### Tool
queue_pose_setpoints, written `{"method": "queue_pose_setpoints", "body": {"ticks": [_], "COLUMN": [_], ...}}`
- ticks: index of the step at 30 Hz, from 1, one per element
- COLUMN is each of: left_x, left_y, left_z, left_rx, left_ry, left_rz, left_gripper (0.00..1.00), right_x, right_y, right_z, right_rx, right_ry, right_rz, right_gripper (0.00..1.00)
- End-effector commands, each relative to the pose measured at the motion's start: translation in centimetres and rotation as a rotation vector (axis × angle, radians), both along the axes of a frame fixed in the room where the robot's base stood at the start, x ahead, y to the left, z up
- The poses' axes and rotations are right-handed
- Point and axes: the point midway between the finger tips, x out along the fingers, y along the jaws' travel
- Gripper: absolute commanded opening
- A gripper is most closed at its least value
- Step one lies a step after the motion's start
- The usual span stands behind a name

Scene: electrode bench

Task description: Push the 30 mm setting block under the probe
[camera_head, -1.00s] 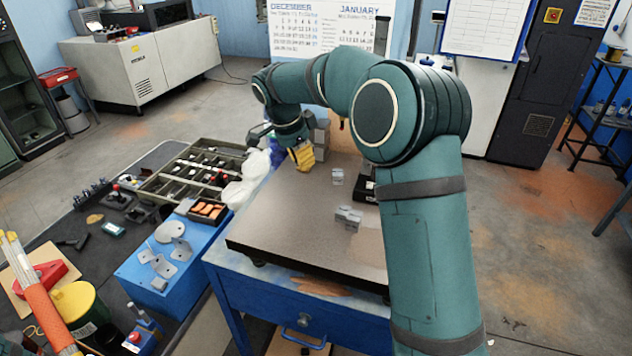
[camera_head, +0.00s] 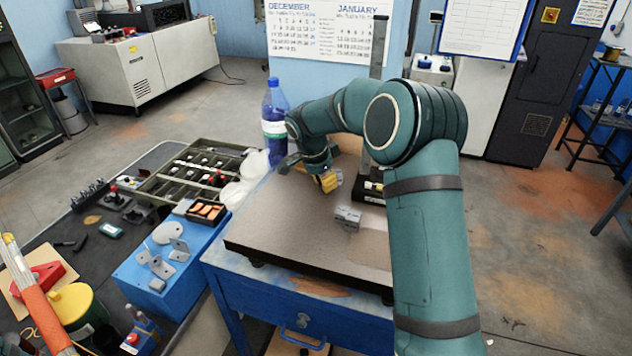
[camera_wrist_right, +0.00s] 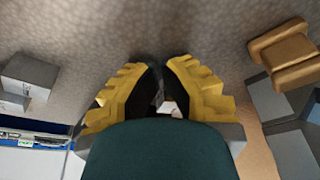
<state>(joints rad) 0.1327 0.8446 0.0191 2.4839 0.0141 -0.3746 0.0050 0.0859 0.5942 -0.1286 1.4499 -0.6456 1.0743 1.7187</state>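My right gripper (camera_head: 328,181), with yellow finger pads, is low over the granite plate (camera_head: 275,215). In the wrist view its fingertips (camera_wrist_right: 161,66) are drawn together with nothing clearly held. A small pale block (camera_head: 338,176) shows right beside the pads in the head view, partly covered; I cannot tell whether they touch. A grey block group (camera_head: 348,217) lies on the plate nearer the front. The gauge stand has a black base (camera_head: 368,192) and an upright column (camera_head: 380,48). The probe is hidden behind my right arm. I cannot read which block is 30 mm. My left gripper is not in view.
Grey blocks (camera_wrist_right: 28,78) lie left in the wrist view, and a tan piece (camera_wrist_right: 283,54) with grey blocks right. A blue bottle (camera_head: 274,120) stands behind the plate. A compartment tray (camera_head: 190,172) is to the left. The plate's front left is clear.

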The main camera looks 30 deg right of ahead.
Motion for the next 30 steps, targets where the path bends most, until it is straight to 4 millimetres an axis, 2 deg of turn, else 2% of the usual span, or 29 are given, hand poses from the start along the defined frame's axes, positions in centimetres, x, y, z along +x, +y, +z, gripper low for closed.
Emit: {"method": "queue_pose_setpoints", "body": {"ticks": [11,18,30], "left_x": [0.0,0.0,0.0], "left_y": [0.0,0.0,0.0], "left_z": [0.0,-0.5,-0.5], "left_rx": [0.000,0.001,0.001], "left_ry": [0.000,0.001,0.000], "left_rz": [0.000,0.001,0.000], "left_gripper": [0.00,0.00,0.00], "right_x": [0.0,0.0,0.0], "right_y": [-0.3,-2.0,-2.0], "right_z": [0.0,-0.1,0.0], "right_rx": [0.000,-0.001,-0.001], "right_ry": [0.000,-0.001,0.000], "right_rz": [0.000,-0.001,0.000], "right_gripper": [0.00,0.00,0.00]}}
